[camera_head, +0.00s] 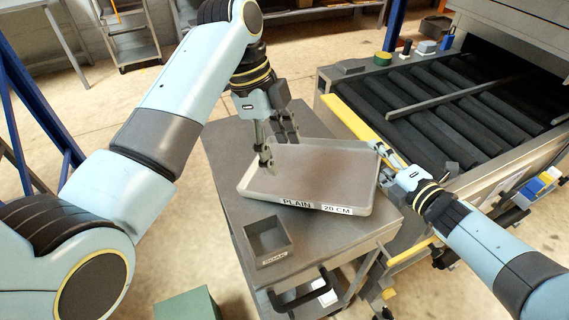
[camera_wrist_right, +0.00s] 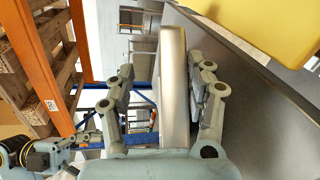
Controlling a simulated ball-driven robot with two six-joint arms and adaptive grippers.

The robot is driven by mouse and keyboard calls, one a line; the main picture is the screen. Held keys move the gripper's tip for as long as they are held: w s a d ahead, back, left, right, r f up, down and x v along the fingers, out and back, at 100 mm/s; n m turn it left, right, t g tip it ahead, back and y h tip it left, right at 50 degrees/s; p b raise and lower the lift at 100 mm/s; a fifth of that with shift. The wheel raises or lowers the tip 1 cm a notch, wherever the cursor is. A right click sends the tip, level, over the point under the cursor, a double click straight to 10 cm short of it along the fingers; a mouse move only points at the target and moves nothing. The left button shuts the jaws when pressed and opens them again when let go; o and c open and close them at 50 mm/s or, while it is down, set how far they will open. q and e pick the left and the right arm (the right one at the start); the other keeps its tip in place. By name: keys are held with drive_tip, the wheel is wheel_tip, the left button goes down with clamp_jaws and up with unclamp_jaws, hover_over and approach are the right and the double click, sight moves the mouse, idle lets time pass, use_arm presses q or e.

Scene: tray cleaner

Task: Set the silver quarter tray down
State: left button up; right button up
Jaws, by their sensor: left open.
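The silver quarter tray (camera_head: 322,160) is a shallow rectangular pan with a front label reading "PLAIN 20 CM". It lies about level on the grey cart top (camera_head: 228,150), apparently resting on it; its underside is hidden. My left gripper (camera_head: 276,150) is open at the tray's back left corner, with one finger over the inside. My right gripper (camera_head: 386,162) is at the tray's right end. In the right wrist view the tray's edge (camera_wrist_right: 174,85) stands between the spread fingers (camera_wrist_right: 168,82), close to the right one, with a gap on the left.
A small dark "SOAK" bin (camera_head: 267,240) sits on the cart in front of the tray. A roller conveyor machine (camera_head: 440,95) with a yellow front bar (camera_head: 358,125) stands at the right. A green box (camera_head: 188,305) is at the bottom. The cart's left back top is clear.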

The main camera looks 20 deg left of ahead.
drive_tip(key=o, duration=0.6)
drive_tip(key=shift+o, duration=0.2)
drive_tip(key=shift+v, duration=0.9)
drive_tip(key=v, duration=1)
drive_tip(key=shift+d+f, duration=0.1)
